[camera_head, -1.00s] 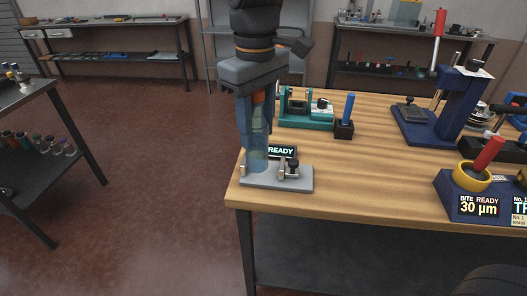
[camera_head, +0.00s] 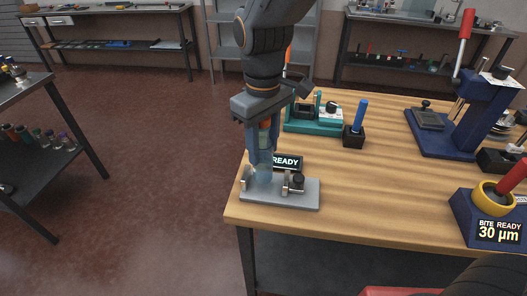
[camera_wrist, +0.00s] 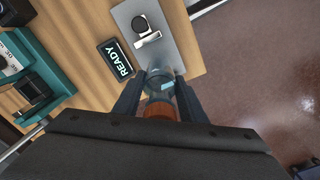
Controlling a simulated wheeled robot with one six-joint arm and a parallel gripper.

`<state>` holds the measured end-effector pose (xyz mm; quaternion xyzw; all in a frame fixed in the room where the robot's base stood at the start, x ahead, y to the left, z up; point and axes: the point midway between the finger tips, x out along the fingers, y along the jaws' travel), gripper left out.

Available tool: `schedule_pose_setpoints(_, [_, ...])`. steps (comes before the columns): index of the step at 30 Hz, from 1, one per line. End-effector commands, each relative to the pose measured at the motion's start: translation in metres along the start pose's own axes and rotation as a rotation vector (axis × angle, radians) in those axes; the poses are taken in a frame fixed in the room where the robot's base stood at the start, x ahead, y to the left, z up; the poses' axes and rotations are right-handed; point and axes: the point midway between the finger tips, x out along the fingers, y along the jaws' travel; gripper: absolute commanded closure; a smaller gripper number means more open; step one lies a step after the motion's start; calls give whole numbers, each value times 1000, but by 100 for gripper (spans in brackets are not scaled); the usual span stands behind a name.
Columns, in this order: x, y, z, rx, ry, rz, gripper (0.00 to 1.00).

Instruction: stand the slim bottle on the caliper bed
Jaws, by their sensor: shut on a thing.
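The slim bottle (camera_head: 263,172) is see-through pale blue with an orange top. My gripper (camera_head: 262,158) points down and is shut on it, one finger on each side. The bottle is upright over the left part of the grey caliper bed (camera_head: 300,204), by the metal jaw posts. I cannot tell whether its base touches the bed. In the wrist view the bottle (camera_wrist: 160,82) shows between the fingers, its orange part nearest the palm. The bed (camera_wrist: 180,45) lies beyond it, and the bottle and fingers hide part of it.
A READY display (camera_head: 287,162) stands just behind the bed. A teal fixture (camera_head: 315,127) and a black block with a blue handle (camera_head: 355,137) are behind, to the right. A blue press (camera_head: 455,125) and a gauge box (camera_head: 490,220) stand farther right. The middle of the wooden bench is clear.

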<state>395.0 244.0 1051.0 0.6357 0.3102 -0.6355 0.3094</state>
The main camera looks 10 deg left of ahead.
Motion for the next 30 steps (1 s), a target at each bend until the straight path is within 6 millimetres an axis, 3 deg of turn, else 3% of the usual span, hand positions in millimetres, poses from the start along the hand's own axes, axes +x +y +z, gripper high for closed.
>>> schedule_pose_setpoints(6, [22, 1, 0, 3, -1, 0, 84])
schedule_pose_setpoints(17, [26, 1, 0, 3, -1, 0, 84])
schedule_pose_setpoints(18, [26, 1, 0, 2, 0, 0, 61])
schedule_pose_setpoints(21, [26, 1, 0, 2, 0, 0, 44])
schedule_pose_setpoints(30, [25, 1, 0, 2, 0, 0, 44])
